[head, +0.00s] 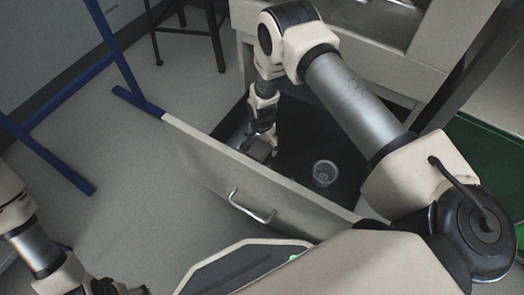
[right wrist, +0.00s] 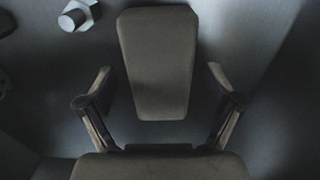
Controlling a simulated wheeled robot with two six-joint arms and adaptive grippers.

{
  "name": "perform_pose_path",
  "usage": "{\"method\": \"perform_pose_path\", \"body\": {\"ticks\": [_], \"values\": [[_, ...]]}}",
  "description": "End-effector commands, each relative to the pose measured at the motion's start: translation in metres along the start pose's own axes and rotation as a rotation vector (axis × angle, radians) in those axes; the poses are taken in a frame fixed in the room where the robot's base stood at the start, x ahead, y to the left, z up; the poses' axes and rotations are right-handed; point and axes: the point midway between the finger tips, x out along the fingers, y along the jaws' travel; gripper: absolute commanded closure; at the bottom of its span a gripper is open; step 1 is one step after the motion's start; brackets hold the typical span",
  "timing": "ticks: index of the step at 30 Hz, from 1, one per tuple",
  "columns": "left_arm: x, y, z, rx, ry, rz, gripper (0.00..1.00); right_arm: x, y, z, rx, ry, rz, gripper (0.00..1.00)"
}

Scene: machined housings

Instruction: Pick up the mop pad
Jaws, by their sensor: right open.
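The right wrist view shows a flat grey-brown piece with a tapered outline (right wrist: 158,65), which I take to be the mop pad. It lies on a dark surface. My right gripper (right wrist: 158,103) is open, with one finger on each side of the pad's narrower end and a gap on both sides. In the head view this gripper (head: 259,143) reaches down into an open drawer, over a small grey shape that is mostly hidden. My left gripper (head: 118,288) is only partly in view at the bottom left edge, and its jaws are unclear.
The open drawer (head: 185,148) has a pale front with a metal handle (head: 252,207). A clear cup (head: 324,173) stands in it, right of my right gripper. A small pale object (right wrist: 75,17) lies near the pad. A blue frame (head: 118,62) stands on the floor at left.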

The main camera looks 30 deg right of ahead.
Motion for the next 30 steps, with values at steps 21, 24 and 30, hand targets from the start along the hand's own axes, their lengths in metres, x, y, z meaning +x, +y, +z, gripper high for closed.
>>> {"method": "perform_pose_path", "body": {"ticks": [21, 24, 30], "values": [[0.000, 0.000, 0.000, 0.000, 0.001, 0.000, 0.13, 0.001, 0.000, 0.000, 0.000, 0.001, -0.001, 0.79], [-0.008, 0.000, 0.000, 0.000, 0.000, 0.000, 0.13, -0.011, -0.001, -0.001, 0.000, 0.001, -0.002, 0.79], [-0.037, 0.000, 0.000, 0.000, 0.001, 0.000, 0.13, -0.061, -0.001, -0.001, 0.000, 0.001, -0.003, 0.79]]}}
